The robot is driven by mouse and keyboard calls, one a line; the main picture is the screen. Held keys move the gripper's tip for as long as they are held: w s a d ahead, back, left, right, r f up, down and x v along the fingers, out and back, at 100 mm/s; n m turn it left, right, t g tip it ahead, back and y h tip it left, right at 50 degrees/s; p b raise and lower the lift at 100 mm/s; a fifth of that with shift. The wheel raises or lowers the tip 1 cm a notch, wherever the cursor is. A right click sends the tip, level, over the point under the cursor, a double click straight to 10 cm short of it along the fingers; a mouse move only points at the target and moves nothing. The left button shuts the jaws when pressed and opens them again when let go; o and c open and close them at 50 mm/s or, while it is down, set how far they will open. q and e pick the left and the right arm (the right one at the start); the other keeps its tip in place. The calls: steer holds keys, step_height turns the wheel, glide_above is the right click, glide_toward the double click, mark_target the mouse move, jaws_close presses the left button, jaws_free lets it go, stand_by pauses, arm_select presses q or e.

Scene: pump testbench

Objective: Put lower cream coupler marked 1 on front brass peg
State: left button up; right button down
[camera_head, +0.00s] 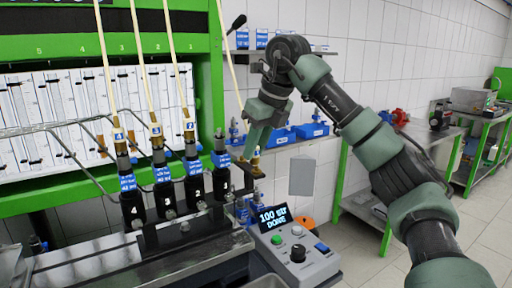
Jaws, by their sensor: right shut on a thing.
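My right gripper (257,142) is shut on the lower cream coupler marked 1 (256,162), whose brass-coloured end shows below the fingers. Its marking cannot be read here. A cream hose (228,48) runs down from the top to the gripper. The coupler is to the right of the front black injector marked 1 (229,197), which has a blue label. The front brass peg cannot be made out clearly at this injector's top (220,143). The held coupler appears apart from it. My left gripper is not in view.
Couplers marked 4 (119,137), 3 (156,131) and 2 (189,126) stand on the neighbouring injectors, with hoses rising from them.

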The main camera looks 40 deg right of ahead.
steer(key=shift+d+r+p, duration=0.1)
steer(key=shift+d+p, duration=0.15)
steer(key=shift+p, duration=0.1)
stand_by(0.6)
steer(key=shift+s+f, duration=0.1)
steer(key=shift+f, duration=0.4)
steer(key=shift+p, duration=0.5)
stand_by(0.9)
steer(key=shift+f+b, duration=0.35)
steer(key=shift+f, duration=0.2)
stand_by(0.3)
steer(key=c, duration=1.5)
jaws_free()
steer(key=shift+c, duration=0.2)
